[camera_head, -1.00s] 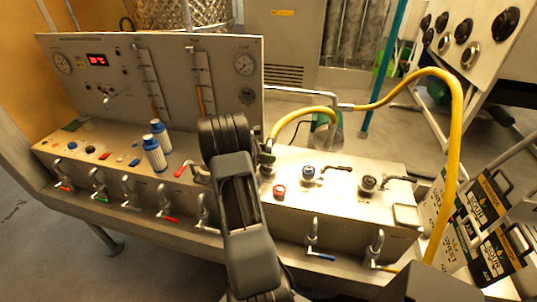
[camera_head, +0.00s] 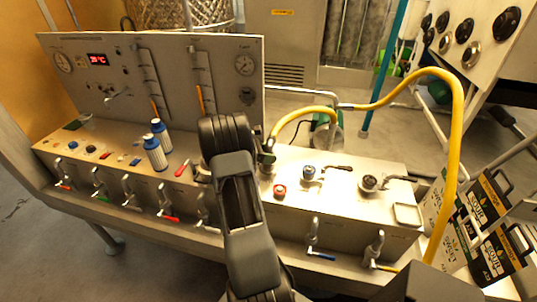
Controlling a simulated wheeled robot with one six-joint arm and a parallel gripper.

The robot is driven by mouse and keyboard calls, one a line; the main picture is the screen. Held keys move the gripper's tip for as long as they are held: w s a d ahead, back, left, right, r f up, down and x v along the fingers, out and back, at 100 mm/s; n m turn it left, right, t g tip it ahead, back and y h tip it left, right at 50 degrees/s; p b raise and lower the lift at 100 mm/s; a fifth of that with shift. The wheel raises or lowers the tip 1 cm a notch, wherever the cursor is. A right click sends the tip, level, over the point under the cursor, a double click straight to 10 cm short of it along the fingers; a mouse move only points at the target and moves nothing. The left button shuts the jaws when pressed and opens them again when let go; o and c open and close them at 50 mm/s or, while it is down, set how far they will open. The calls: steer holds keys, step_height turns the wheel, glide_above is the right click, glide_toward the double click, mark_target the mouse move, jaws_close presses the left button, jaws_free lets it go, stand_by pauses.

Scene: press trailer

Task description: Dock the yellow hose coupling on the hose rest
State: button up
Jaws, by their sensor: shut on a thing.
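The yellow hose (camera_head: 461,120) rises from the lower right, arches over and runs left through a metal pipe piece (camera_head: 345,106). Its near end bends down to the yellow hose coupling (camera_head: 271,141), just right of my black arm. My gripper (camera_head: 266,160) is mostly hidden behind my arm; only a small dark part shows at the hose end, shut on the coupling. The fingertips and the lower coupling are not clear. I cannot make out the hose rest for certain; a bent metal pipe (camera_head: 300,90) runs behind the hose.
The bench has a gauge panel (camera_head: 120,70), two blue-and-white bottles (camera_head: 155,152), a red knob (camera_head: 279,191), a blue knob (camera_head: 308,172) and several lever valves along its front. A shallow tray (camera_head: 407,215) sits at its right end. Black-and-white cartons (camera_head: 485,215) stand at the right.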

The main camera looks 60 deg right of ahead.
steer(key=shift+f+b, duration=0.35)
steer(key=shift+f, duration=0.15)
steer(key=o, duration=1.1)
steer(key=shift+p+v, duration=1.9)
steer(key=shift+v, duration=3.6)
